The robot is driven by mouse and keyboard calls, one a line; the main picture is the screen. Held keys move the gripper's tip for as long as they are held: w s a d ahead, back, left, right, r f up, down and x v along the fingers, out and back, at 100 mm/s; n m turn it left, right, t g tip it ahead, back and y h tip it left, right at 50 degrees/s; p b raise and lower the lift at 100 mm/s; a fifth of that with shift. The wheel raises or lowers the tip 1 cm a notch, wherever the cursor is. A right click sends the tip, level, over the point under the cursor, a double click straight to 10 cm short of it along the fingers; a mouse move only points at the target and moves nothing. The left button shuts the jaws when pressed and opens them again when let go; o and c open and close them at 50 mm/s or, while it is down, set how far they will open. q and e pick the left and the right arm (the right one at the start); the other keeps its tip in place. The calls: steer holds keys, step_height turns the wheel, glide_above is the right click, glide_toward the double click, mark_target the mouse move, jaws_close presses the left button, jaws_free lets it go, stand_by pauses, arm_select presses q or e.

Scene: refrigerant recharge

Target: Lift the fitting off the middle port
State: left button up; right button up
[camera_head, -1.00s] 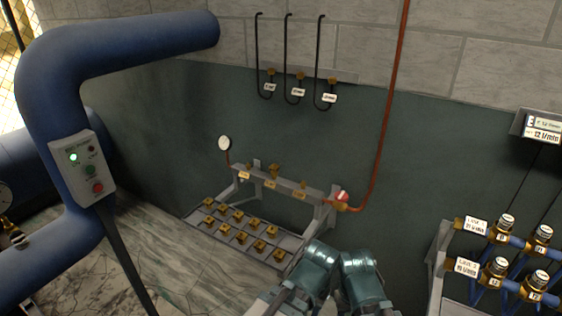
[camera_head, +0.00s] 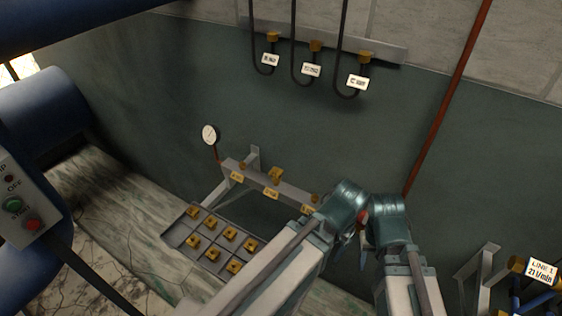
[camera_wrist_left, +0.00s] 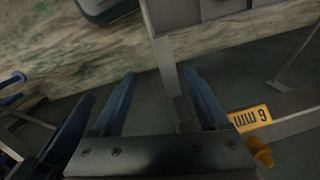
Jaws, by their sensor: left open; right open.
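The fitting on the middle port (camera_head: 275,174) is brass and stands on top of the grey manifold bar (camera_head: 292,192) in the head view. My right gripper (camera_head: 363,250) is small and partly hidden between the arms, right of the bar and apart from the fitting. My left gripper is hidden behind its own arm in the head view. In the left wrist view, my left gripper (camera_wrist_left: 160,76) is open, with nothing between its blue fingers. A yellow tag (camera_wrist_left: 249,117) and a brass piece (camera_wrist_left: 260,153) lie right of the fingers; I cannot tell which port they belong to.
A grey tray (camera_head: 180,232) of several brass fittings lies below the bar. A round gauge (camera_head: 209,134) stands at its left end. Several black hoses with white tags hang from a wall rail (camera_head: 385,48). A red pipe (camera_head: 440,120) runs up the wall at the right.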

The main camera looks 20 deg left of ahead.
arm_select(q)
steer(key=w+a+r+n+p, duration=0.1)
steer(key=w+a+r+p, duration=0.1)
steer(key=r+p, duration=0.4)
steer(key=w+a+r+n+p, duration=0.1)
steer(key=a+r+p, duration=0.2)
steer(key=r+p, duration=0.35)
step_height(320, 180, up, 11)
steer(key=n+h+p, duration=0.1)
steer(key=n+p, duration=0.8)
steer(key=n, duration=0.9)
glide_above(276, 168)
steer(key=d, duration=0.1)
steer(key=f+b, duration=0.2)
steer(key=f, duration=0.1)
steer(key=f+b, duration=0.6)
steer(key=shift+w+f, duration=0.1)
steer(key=shift+w, duration=0.15)
steer(key=f+b, duration=0.1)
steer(key=b, duration=0.1)
steer(key=f+b, duration=0.1)
steer(key=f, duration=0.1)
steer(key=a+f+b, duration=0.1)
steer(key=f+b, duration=0.1)
steer(key=shift+s+f+b, duration=0.1)
steer(key=shift+s+b, duration=0.15)
steer(key=shift+b, duration=0.05)
